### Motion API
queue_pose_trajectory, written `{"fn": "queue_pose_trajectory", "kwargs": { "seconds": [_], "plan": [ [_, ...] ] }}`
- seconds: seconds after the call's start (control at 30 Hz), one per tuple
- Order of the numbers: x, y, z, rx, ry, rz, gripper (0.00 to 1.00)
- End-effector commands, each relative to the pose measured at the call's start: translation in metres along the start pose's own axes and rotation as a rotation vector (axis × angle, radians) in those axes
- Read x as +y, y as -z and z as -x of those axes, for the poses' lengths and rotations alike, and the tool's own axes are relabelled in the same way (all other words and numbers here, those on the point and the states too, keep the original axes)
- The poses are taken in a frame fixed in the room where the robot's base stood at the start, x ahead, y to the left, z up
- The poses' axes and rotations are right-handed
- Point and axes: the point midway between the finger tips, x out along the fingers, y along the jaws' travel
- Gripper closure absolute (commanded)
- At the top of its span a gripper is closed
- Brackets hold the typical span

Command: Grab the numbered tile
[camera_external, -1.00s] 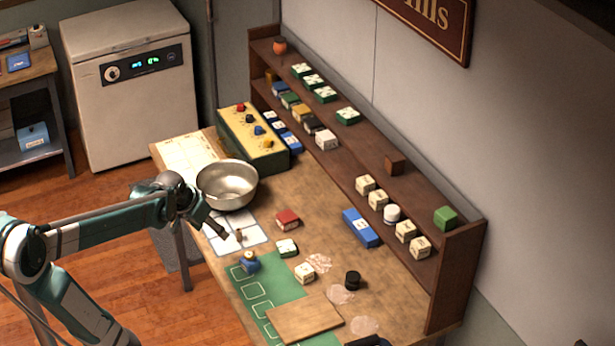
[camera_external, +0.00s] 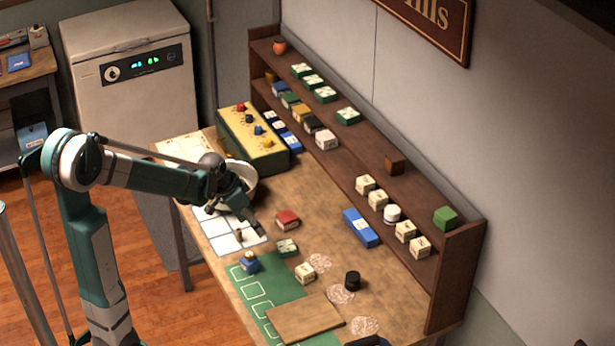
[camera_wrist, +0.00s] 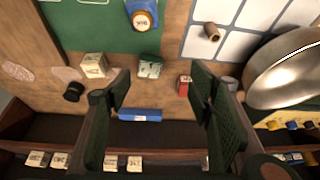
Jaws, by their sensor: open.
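My gripper (camera_external: 254,222) is open and empty above the table, beside the steel bowl (camera_external: 249,181) and the white grid sheet. In the wrist view its two dark fingers (camera_wrist: 160,88) stand wide apart. A green-and-white marked tile (camera_external: 287,247) lies on the table, lower right of the gripper; it also shows in the wrist view (camera_wrist: 150,67), between and beyond the fingers. A cream block with dark marks (camera_external: 305,272) lies nearby and shows in the wrist view (camera_wrist: 94,65). The markings are too small to read, so I cannot tell which is the numbered tile.
A shelf (camera_external: 375,205) with several blocks runs along the wall. A wooden board (camera_external: 305,318) lies on the green mat (camera_external: 252,287).

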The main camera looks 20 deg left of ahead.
Motion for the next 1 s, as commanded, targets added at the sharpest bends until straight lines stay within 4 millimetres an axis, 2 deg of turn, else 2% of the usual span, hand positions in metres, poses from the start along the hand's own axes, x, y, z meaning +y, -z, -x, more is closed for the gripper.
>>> {"fn": "queue_pose_trajectory", "kwargs": {
  "seconds": [0.1,0.5,0.7,1.0],
  "plan": [
    [0.002,0.013,-0.015,-0.005,-0.022,-0.039,0.48],
    [0.011,0.040,-0.068,-0.020,-0.091,-0.159,0.48],
    [0.014,0.044,-0.080,-0.022,-0.105,-0.186,0.48],
    [0.015,0.044,-0.081,-0.022,-0.107,-0.190,0.48]
  ]
}}
